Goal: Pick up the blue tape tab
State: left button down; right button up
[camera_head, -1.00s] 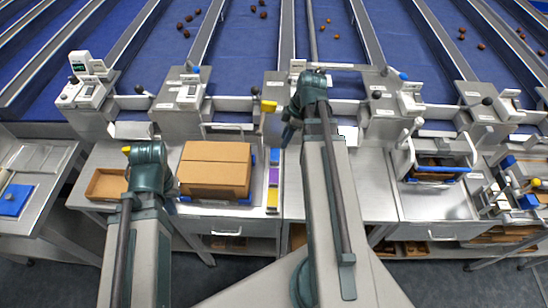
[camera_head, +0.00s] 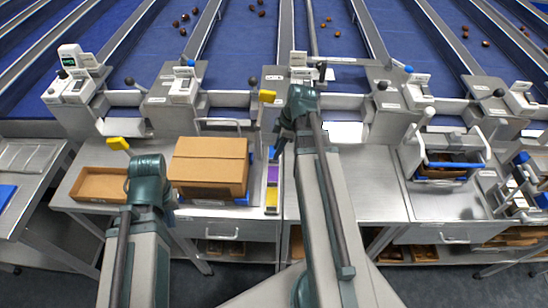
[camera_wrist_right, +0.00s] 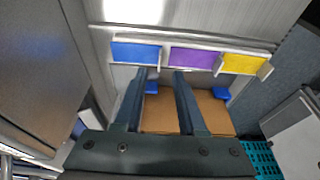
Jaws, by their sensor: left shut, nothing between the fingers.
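The blue tape tab (camera_wrist_right: 136,52) is the left panel of a pale strip in the right wrist view, beside a purple tab (camera_wrist_right: 195,58) and a yellow tab (camera_wrist_right: 245,64). In the head view the strip (camera_head: 272,210) lies right of the carton, with its blue end largely hidden by my right gripper (camera_head: 277,150). In the right wrist view my right gripper (camera_wrist_right: 160,74) is open and empty, its fingertips close to the blue tab's lower edge; contact cannot be told.
A closed cardboard carton (camera_head: 208,165) stands on a blue base between my arms. A shallow brown tray (camera_head: 100,183) lies to its left. A blue-handled sealer-like device (camera_head: 452,165) stands at right. Bare steel table (camera_head: 370,190) lies right of my right arm.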

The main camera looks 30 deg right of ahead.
aim_at(274, 152)
jog(key=b+x, duration=0.3)
jog(key=x, duration=0.1)
jog(key=shift+d+f+b, duration=0.1)
jog(key=shift+f+b, duration=0.25)
jog(key=shift+b, duration=0.05)
jog(key=shift+r, duration=0.1)
grip_shut()
